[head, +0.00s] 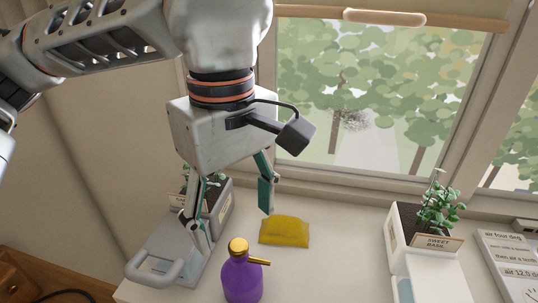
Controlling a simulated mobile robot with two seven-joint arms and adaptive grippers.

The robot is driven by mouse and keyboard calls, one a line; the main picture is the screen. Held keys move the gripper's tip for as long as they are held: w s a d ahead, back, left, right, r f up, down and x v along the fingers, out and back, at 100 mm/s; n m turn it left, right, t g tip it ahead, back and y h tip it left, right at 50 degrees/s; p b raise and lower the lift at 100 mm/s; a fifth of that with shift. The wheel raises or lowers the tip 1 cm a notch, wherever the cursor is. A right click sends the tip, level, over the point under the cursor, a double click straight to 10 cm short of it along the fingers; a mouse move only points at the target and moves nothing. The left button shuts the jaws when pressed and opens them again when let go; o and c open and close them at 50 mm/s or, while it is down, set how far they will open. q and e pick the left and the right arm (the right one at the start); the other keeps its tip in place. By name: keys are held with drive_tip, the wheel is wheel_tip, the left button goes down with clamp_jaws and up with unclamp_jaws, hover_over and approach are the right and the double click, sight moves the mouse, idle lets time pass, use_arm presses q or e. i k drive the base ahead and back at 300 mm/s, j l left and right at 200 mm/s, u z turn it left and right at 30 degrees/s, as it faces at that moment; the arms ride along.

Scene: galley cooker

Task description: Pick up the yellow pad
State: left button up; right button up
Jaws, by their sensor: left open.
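The yellow pad (284,231) lies on the white counter (330,272) below the window. My left gripper (234,226) comes down from above, just left of the pad. Its two fingers are spread apart with nothing visible between them. The right finger tip is close to the pad's upper left corner; I cannot tell whether they touch. My right gripper is not in view.
A purple bottle (241,279) with a gold top stands in front of the pad. A grey handled appliance (165,255) and a planter (220,205) are at left. A sweet basil planter (400,240) and a lettered board (510,265) stand at right. Counter right of the pad is clear.

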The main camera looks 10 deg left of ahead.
sight(277, 230)
drive_tip(key=k+l, duration=0.2)
drive_tip(key=k, duration=0.3)
drive_tip(key=k+l, duration=0.2)
drive_tip(key=k, duration=0.25)
